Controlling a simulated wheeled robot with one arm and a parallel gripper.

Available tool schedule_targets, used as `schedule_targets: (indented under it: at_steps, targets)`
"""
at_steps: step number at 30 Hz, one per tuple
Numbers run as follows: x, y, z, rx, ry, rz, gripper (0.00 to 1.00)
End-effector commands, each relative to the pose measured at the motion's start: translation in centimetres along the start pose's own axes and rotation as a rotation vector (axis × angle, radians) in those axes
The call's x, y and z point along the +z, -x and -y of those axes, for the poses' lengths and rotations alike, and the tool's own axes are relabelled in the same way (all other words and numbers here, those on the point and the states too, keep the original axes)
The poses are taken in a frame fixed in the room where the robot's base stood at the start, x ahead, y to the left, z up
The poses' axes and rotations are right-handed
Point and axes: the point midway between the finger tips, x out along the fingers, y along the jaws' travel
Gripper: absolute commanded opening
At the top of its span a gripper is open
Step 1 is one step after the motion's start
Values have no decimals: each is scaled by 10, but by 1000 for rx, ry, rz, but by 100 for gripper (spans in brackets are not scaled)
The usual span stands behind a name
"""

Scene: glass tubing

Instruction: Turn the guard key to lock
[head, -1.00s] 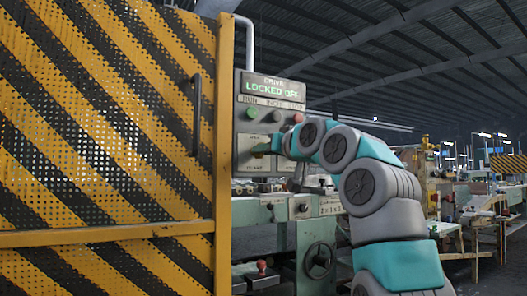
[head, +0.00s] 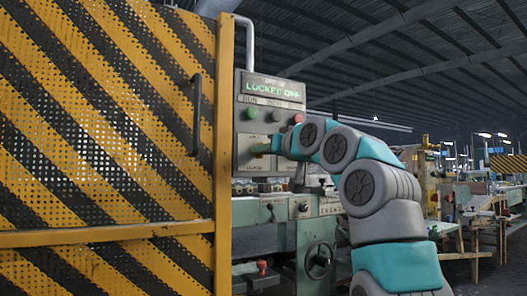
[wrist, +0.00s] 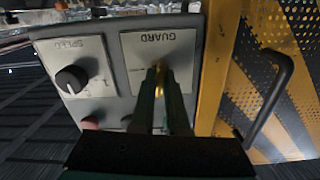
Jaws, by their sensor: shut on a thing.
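My gripper (wrist: 160,85) is shut on the guard key (wrist: 160,68), a brass-coloured piece at the plate marked GUARD (wrist: 185,48) in the wrist view. The fingers hide most of the key, so its exact angle is hard to tell. In the head view my gripper (head: 263,148) is at the lower left of the grey control panel (head: 243,125), and the key cannot be made out there.
The yellow and black striped guard (head: 110,120) with a dark handle (head: 196,115) stands close left of the panel. A black speed knob (wrist: 71,79) sits beside the guard plate. Green (head: 251,113) and red (head: 298,118) buttons are above my gripper. Machine parts lie below.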

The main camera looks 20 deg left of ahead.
Motion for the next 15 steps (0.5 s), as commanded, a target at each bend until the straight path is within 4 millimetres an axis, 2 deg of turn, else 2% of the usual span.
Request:
schedule_targets:
  at_steps: [15]
  targets:
    - [3,-1,0,0,35,7,0]
